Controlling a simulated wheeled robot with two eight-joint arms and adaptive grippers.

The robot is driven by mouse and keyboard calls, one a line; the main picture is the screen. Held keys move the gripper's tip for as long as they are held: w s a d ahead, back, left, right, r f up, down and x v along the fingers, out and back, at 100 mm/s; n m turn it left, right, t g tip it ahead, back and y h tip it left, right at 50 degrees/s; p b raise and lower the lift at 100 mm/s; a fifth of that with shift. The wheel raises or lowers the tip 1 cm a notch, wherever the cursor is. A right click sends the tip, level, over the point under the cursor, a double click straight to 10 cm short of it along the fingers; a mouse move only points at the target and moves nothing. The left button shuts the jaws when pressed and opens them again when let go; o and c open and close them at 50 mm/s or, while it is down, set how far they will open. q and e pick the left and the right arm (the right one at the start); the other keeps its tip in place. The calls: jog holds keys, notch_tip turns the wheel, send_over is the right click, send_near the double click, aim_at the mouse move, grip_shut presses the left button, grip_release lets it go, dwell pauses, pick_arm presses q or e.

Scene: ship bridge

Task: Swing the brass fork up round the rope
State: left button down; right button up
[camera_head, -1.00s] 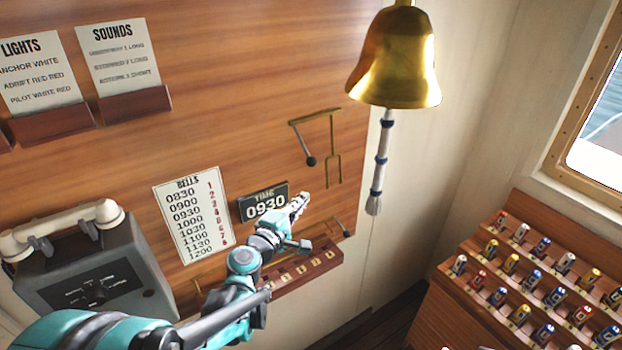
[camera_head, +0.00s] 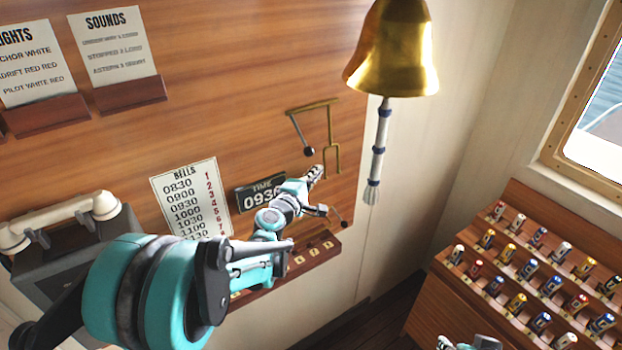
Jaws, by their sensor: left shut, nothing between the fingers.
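The brass fork (camera_head: 332,158) hangs down from a brass bracket (camera_head: 314,107) on the wooden wall panel, its prongs pointing down. A dark lever with a black ball knob (camera_head: 309,151) hangs from the bracket's left end. The white rope with blue bands (camera_head: 379,150) hangs below the brass bell (camera_head: 393,55), to the right of the fork and apart from it. My left gripper (camera_head: 317,173) is shut and empty, its tip just below and left of the fork's prongs. Part of what looks like my right arm (camera_head: 470,342) shows at the bottom edge; its fingers cannot be made out.
A time plate (camera_head: 258,196) and a bells list (camera_head: 190,198) are on the panel behind my left arm. A wooden shelf (camera_head: 322,255) lies below. A grey telephone (camera_head: 66,245) is at left. A rack (camera_head: 450,290) of small cylinders stands at right.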

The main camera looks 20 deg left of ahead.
dwell(0.4)
pick_arm(q)
jog(key=s+d+r+n+g+h+p, duration=0.2)
jog(key=s+d+r+n+g+p, duration=0.2)
jog(key=s+d+r+n+p, duration=0.4)
jog(key=d+r+g+h+p, duration=0.1)
jog(key=d+r+p, duration=0.1)
jog(key=r+p, duration=0.1)
jog(key=s+d+r+n+g+h+p, duration=0.1)
jog(key=r+p, duration=0.2)
jog(key=r, duration=0.1)
jog(key=s+d+r+n+g+h+p, duration=0.1)
jog(key=d+r+p, duration=0.1)
jog(key=r+p, duration=0.1)
jog(key=shift+s+d+r+g+p, duration=0.3)
jog(key=shift+r+g+p, duration=0.1)
jog(key=shift+r, duration=0.1)
jog(key=shift+w+r+n+h, duration=0.2)
jog(key=shift+r+n+h, duration=0.1)
jog(key=shift+n, duration=0.1)
jog(key=shift+a+r, duration=0.1)
